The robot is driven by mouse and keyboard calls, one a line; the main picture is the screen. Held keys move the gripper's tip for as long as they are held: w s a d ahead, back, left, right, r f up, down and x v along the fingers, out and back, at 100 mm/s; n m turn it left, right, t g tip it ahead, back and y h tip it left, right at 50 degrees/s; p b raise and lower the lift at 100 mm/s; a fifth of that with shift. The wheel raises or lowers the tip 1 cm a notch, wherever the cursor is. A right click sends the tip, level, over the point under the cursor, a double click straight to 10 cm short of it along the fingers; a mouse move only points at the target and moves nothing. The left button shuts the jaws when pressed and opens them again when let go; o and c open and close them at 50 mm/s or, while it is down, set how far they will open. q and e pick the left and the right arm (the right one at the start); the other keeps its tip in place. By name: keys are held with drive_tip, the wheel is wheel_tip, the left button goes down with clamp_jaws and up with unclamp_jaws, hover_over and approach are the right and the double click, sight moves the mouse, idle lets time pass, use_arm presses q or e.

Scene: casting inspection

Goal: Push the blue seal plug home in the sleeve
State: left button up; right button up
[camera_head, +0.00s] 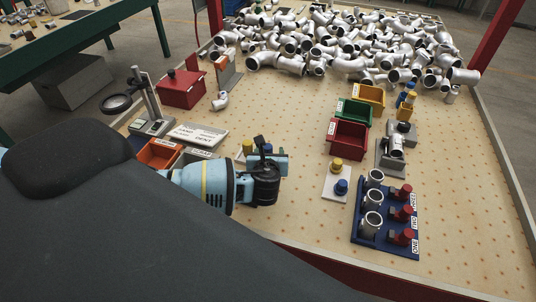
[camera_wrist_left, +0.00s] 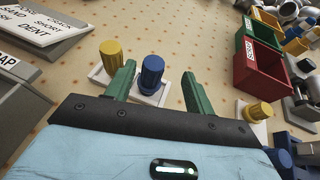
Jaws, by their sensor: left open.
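My left gripper (camera_head: 267,161) is open above the board; in the left wrist view its two green fingers (camera_wrist_left: 160,76) stand apart. A blue ribbed plug (camera_wrist_left: 152,72) shows between the fingertips, upright on a white plate (camera_wrist_left: 158,98), with a yellow plug (camera_wrist_left: 112,54) to its left. I cannot tell whether the fingers touch the blue plug. In the head view the gripper partly hides this pair. I cannot tell which part is the sleeve.
A blue fixture (camera_head: 367,250) with three pipe rings and red clamps stands at right. A grey cradle holding a casting (camera_head: 396,146), and red (camera_head: 347,138), green and yellow bins, are behind it. A label plate (camera_head: 198,134) lies at left. Castings pile at the back. Front-centre board is clear.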

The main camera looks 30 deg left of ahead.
sight(267, 151)
use_arm(q)
drive_tip(key=w+a+f, duration=0.2)
drive_tip(key=w+f, duration=0.1)
drive_tip(key=shift+a+b, duration=0.25)
drive_tip(key=shift+b, duration=0.05)
drive_tip(key=shift+w+a+f, duration=0.15)
drive_tip(key=shift+w+a, duration=0.05)
drive_tip(key=shift+w, duration=0.15)
drive_tip(key=shift+c, duration=0.4)
drive_tip(key=c, duration=1)
